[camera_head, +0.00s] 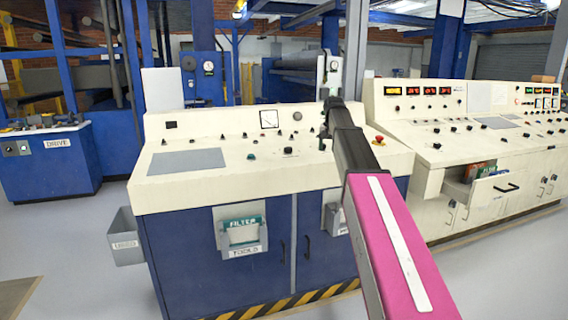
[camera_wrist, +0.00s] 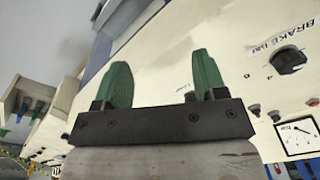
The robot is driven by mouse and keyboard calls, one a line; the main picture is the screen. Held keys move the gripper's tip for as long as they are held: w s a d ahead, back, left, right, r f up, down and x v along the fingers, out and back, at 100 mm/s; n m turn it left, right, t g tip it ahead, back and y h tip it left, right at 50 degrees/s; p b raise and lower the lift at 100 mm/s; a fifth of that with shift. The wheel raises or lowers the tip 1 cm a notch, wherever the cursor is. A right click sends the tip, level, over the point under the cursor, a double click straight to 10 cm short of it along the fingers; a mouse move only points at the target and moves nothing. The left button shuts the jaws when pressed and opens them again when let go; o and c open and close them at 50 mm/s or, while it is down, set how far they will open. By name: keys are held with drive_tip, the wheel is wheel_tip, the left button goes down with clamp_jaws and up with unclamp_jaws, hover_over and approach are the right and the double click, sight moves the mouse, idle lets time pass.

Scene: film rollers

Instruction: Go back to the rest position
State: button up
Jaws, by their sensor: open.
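My gripper (camera_wrist: 162,82) shows in the wrist view with its two green fingers apart and nothing between them. Behind the fingers is the cream face of a control console, with a black knob (camera_wrist: 288,60) marked "BRAKE bar" to the right. In the head view my pink and black arm reaches forward over the cream and blue console (camera_head: 180,183). The gripper end (camera_head: 326,112) is small there, above the console's back part, and its fingers are hard to make out. I cannot tell its exact distance from the panel.
A blue "DRIVE" cabinet (camera_head: 50,165) stands left. Grey floor lies between.

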drive_tip(key=s+f+n, duration=0.1)
drive_tip(key=s+f, duration=1.6)
drive_tip(key=f, duration=0.3)
drive_tip(key=s+f+n+g, duration=0.1)
drive_tip(key=s+f, duration=1.6)
drive_tip(key=f, duration=0.2)
drive_tip(key=shift+a+f+n, duration=0.15)
drive_tip(key=shift+f+n, duration=0.2)
drive_tip(key=shift+n, duration=0.05)
